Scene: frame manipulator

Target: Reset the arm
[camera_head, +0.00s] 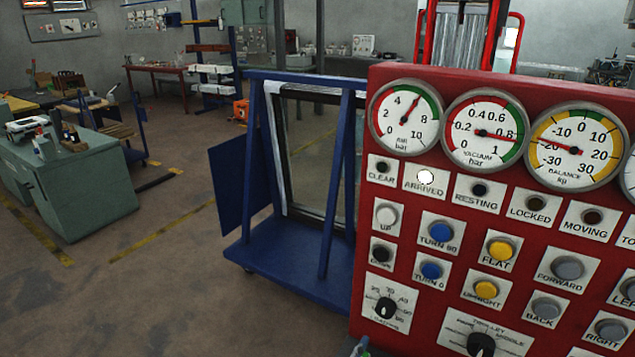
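A red control panel (450,205) fills the right side of the head view. Its ARRIVED lamp (425,177) is lit white; the CLEAR (382,167), RESTING (479,190), LOCKED (536,203) and MOVING (592,217) lamps look dark. Below are a white UP button (386,216), blue TURN 90 (441,232) and TURN 0 (431,270) buttons, yellow FLAT (500,250) and UPRIGHT (487,290) buttons, and grey FORWARD (567,268), BACK (546,308) and RIGHT (611,330) buttons. Neither gripper shows clearly; a small grey-green tip at the bottom edge is unidentifiable.
Air (404,114), vacuum (486,131) and balance (577,148) gauges top the panel. A blue rack (285,268) holding a framed pane (310,150) stands behind its left side. A green-grey bench (85,190) stands at left; floor between is open. The panel's right part is cut off.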

